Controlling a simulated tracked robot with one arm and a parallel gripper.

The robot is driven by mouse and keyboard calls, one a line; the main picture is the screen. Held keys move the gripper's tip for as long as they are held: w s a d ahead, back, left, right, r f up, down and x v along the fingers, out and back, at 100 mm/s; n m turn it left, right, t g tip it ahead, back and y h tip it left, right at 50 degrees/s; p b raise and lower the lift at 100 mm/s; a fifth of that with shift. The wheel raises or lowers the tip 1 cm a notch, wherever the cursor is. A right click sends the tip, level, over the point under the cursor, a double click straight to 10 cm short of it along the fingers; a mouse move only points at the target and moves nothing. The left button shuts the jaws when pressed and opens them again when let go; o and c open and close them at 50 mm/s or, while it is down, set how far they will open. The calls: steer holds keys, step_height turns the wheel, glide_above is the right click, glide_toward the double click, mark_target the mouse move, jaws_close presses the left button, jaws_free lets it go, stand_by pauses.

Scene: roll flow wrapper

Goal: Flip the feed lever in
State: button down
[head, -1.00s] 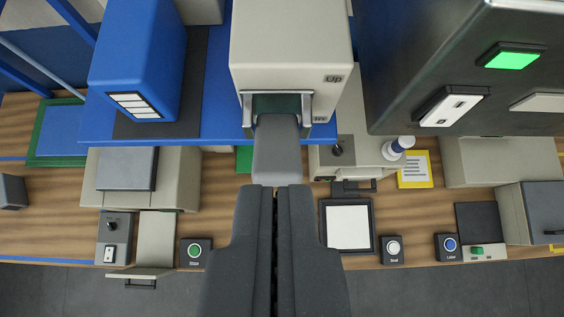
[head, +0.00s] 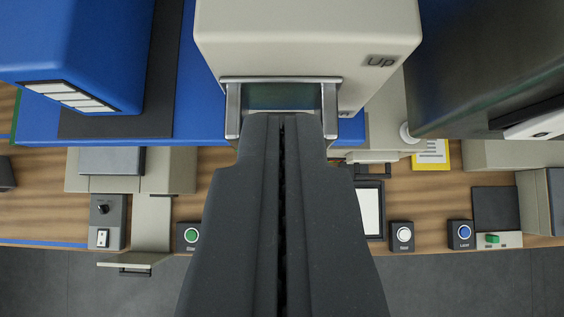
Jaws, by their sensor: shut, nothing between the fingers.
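The cream housing (head: 300,35) labelled "Up" fills the top middle of the head view. On its front is a metal frame (head: 232,108) around a dark green recess (head: 280,95). My gripper (head: 281,118) is shut and empty, its tips at the lower part of this frame, between its two side posts. The grey feed lever does not show; my fingers cover the place below the recess. I cannot tell the lever's position or whether my fingertips touch it.
A blue box (head: 75,50) stands left on a blue platform (head: 180,125). A dark metal cabinet (head: 470,85) is close at the upper right. Below lies a wooden bench with a green button (head: 191,235), a white button (head: 404,234) and a blue button (head: 463,231).

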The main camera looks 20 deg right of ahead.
steer(key=shift+f, duration=0.25)
steer(key=shift+s+a+f, duration=0.2)
steer(key=shift+s+f, duration=0.35)
steer(key=shift+f, duration=0.15)
steer(key=shift+s+f, duration=0.2)
steer(key=shift+f, duration=0.25)
steer(key=shift+f, duration=0.1)
steer(key=shift+d, duration=0.1)
steer(key=shift+f+b, duration=0.15)
steer(key=shift+b, duration=0.2)
